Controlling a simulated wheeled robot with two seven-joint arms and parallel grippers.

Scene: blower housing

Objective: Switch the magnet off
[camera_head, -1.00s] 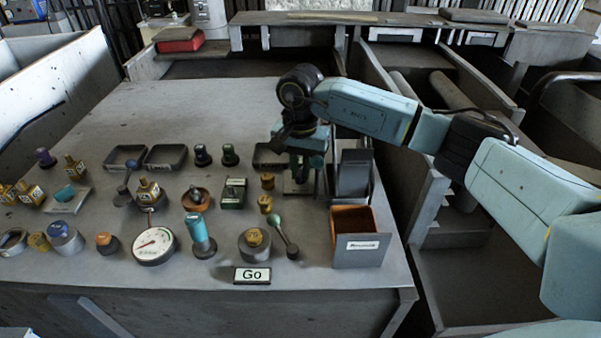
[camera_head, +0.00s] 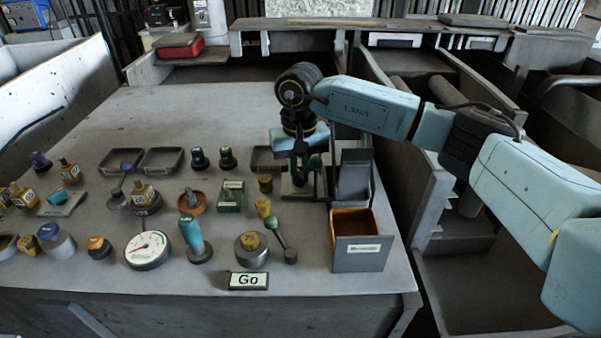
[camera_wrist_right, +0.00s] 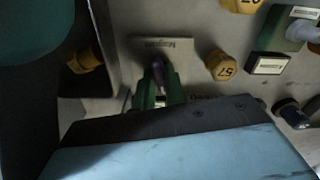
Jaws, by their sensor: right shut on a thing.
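My right gripper (camera_head: 301,170) points down at the far right of the bench, over a small grey plate with green parts. In the right wrist view a labelled plate (camera_wrist_right: 176,46) lies under the gripper; its label seems to start with "Magn". A dark, slim handle (camera_wrist_right: 158,72) rises between green pieces (camera_wrist_right: 147,92) there, at the gripper's jaws. The gripper is shut on this handle, though its own body hides most of the grasp. Which way the handle is set cannot be told. My left gripper is out of view.
The bench's back part is clear.

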